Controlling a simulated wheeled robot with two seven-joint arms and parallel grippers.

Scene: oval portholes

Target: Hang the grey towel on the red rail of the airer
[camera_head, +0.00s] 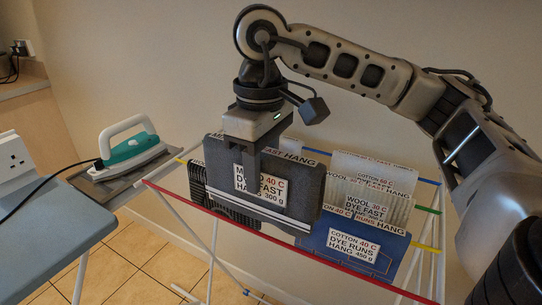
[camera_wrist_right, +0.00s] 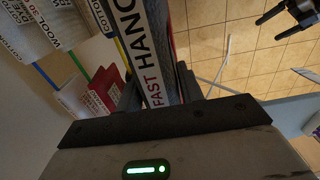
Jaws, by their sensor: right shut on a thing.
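The grey towel (camera_head: 300,205) is a dark grey slab with a white label reading 40 C, DYE FAST, 300 g. My right gripper (camera_head: 270,158) is shut on its top edge and holds it upright over the airer. In the right wrist view the towel's FAST HANG band (camera_wrist_right: 138,50) runs up from the jaws. The red rail (camera_head: 185,202) runs along the airer's near side. The towel's lower edge shows just above this rail, which passes unbroken in front; depth is unclear. My left gripper (camera_wrist_right: 283,20) shows in the wrist view, fingers apart, at the top right.
Behind hang a blue towel (camera_head: 340,262), a ribbed cream towel (camera_head: 400,207), a white one (camera_head: 350,163) and a dark ribbed one (camera_head: 196,180). A green rail (camera_head: 428,210) and a yellow rail (camera_head: 425,247) show. An iron (camera_head: 130,148) and ironing board (camera_head: 40,235) stand left.

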